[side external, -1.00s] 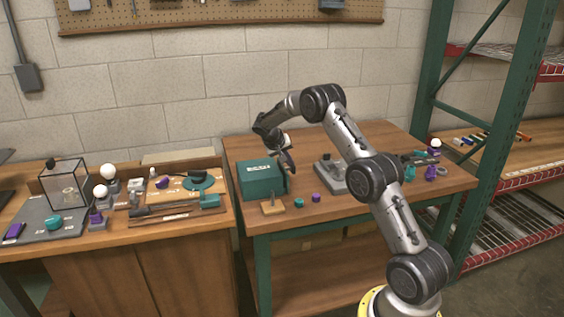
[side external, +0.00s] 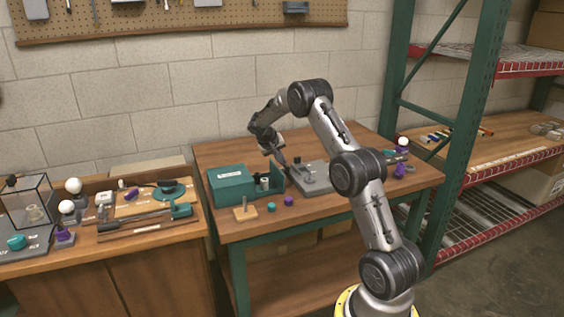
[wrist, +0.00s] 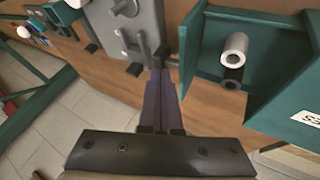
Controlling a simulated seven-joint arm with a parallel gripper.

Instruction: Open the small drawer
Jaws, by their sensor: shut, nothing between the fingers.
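The teal box (side external: 230,190) stands on the wooden workbench, and its small drawer (side external: 276,176) is slid out to the right. The open drawer (wrist: 208,62) also shows in the wrist view, with a light grey cylinder (wrist: 235,45) and a dark one (wrist: 232,78) inside. My gripper (side external: 282,162) is just beyond the drawer's outer end. In the wrist view, the fingers of my gripper (wrist: 160,78) are together and empty beside the drawer's front wall. I cannot tell whether they touch it. The drawer's handle is not clear.
A grey fixture plate (side external: 312,178) lies right of the drawer, close to my fingers. A small wooden block with a peg (side external: 244,212), a teal piece (side external: 271,207) and a purple piece (side external: 289,201) stand in front. A second bench (side external: 120,245) at left holds lamp parts.

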